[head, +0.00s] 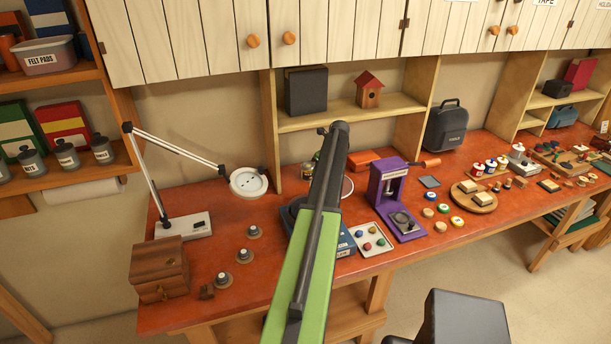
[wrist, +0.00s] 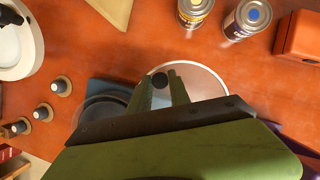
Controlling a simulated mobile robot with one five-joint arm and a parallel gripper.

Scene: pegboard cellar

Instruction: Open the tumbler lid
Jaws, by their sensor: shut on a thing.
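The tumbler (head: 344,246) is a dark blue machine on the red bench, partly hidden behind my arm in the head view. Its dark round bowl (wrist: 104,108) shows left of my gripper in the wrist view. The tumbler lid (wrist: 208,76) is a clear disc with a pale rim, right of the bowl and off to its side. It also shows right of my arm in the head view (head: 347,188). My gripper (wrist: 160,82) is shut on a small black knob (wrist: 159,80) at the lid's left edge. The gripper's tips are hidden in the head view.
A tray of coloured stones (head: 370,238) and a purple press (head: 388,183) stand right of the tumbler. Several small knobbed pieces (head: 244,255) lie left. Two cans (wrist: 247,19) stand behind the lid. A lamp (head: 248,182) hangs over the back left.

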